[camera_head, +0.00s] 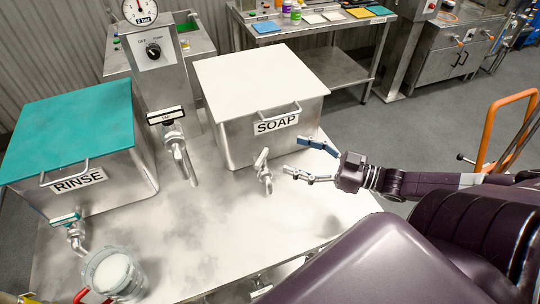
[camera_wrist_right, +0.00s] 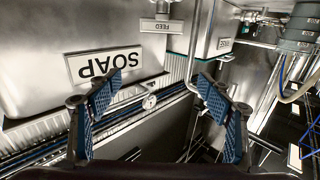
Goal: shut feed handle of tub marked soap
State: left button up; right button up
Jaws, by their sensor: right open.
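The soap tub (camera_head: 236,124) is a steel box with a white lid and a SOAP label (camera_head: 276,124) on its front. Its feed handle (camera_head: 262,157) sits on the tap below the label, tilted in the head view. My right gripper (camera_head: 294,157) is open and empty, just right of the tap. No contact with the handle shows. My left gripper is out of view.
The rinse tub (camera_head: 130,165) with a teal lid stands left, its tap above a clear jug (camera_head: 115,272) with white contents. A steel column with a dial and another tap (camera_head: 176,150) stands between the tubs. The wet steel counter (camera_head: 215,235) is bare in front.

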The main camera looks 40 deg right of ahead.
jog(key=b, duration=0.5)
send_near(264, 159)
jog(key=shift+w+a+r, duration=0.15)
jog(key=shift+w+a, duration=0.25)
jog(key=shift+w, duration=0.15)
jog(key=shift+b+x, duration=0.5)
jog(key=shift+x, duration=2.95)
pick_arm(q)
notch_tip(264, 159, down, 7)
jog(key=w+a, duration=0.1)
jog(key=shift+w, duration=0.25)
pick_arm(e)
jog(key=c, duration=1.1)
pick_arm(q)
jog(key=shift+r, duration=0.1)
